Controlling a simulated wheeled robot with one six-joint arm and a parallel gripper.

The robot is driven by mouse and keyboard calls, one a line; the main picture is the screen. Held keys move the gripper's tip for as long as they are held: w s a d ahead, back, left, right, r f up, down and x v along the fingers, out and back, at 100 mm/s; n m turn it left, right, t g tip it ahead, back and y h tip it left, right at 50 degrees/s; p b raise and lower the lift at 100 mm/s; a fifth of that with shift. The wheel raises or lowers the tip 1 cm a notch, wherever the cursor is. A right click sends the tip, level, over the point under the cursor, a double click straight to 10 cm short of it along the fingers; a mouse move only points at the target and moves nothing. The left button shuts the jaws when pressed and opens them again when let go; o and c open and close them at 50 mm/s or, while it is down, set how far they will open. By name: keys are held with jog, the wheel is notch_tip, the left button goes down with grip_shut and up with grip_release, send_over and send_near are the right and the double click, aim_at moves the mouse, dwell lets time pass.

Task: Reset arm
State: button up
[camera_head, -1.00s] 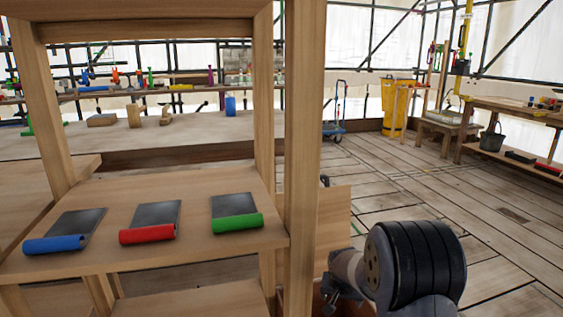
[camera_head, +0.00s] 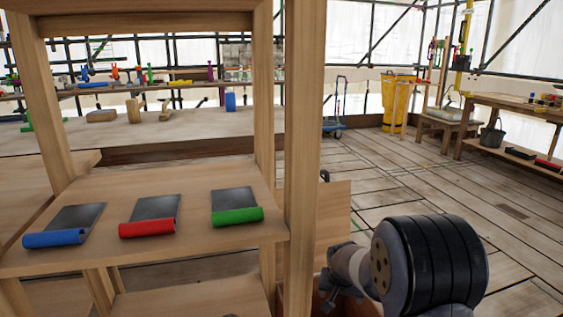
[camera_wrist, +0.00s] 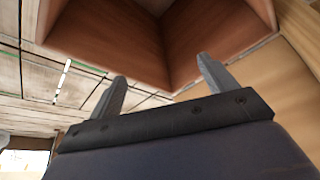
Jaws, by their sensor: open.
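My gripper (camera_wrist: 160,95) shows in the wrist view with its two grey fingers wide apart and nothing between them. Beyond the fingertips is a reddish-brown wooden box-like corner (camera_wrist: 110,40). In the head view my arm is at the lower right, to the right of the wooden shelf post, and my gripper (camera_head: 325,295) is small and partly hidden there, low beside the shelf.
A wooden shelf (camera_head: 150,258) on the left bears scrapers with a blue handle (camera_head: 55,238), a red handle (camera_head: 147,229) and a green handle (camera_head: 237,216). Its post (camera_head: 302,150) stands close to my arm. The plank floor (camera_head: 440,185) to the right is largely clear.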

jog(key=p+v, duration=0.1)
jog(key=v, duration=0.3)
jog(key=b+x, duration=0.5)
jog(key=x, duration=0.7)
jog(key=s+r+p, duration=0.3)
jog(key=r+p, duration=0.8)
jog(key=r, duration=0.1)
jog(key=s+a+r+n+p, duration=0.1)
jog(key=s+r+p, duration=0.2)
jog(key=r+p, duration=0.8)
jog(key=s+a+r+n+y+p, duration=0.1)
jog(key=s+r+p, duration=0.3)
jog(key=r+p, duration=0.7)
notch_tip(320, 180, up, 3)
jog(key=shift+r, duration=0.1)
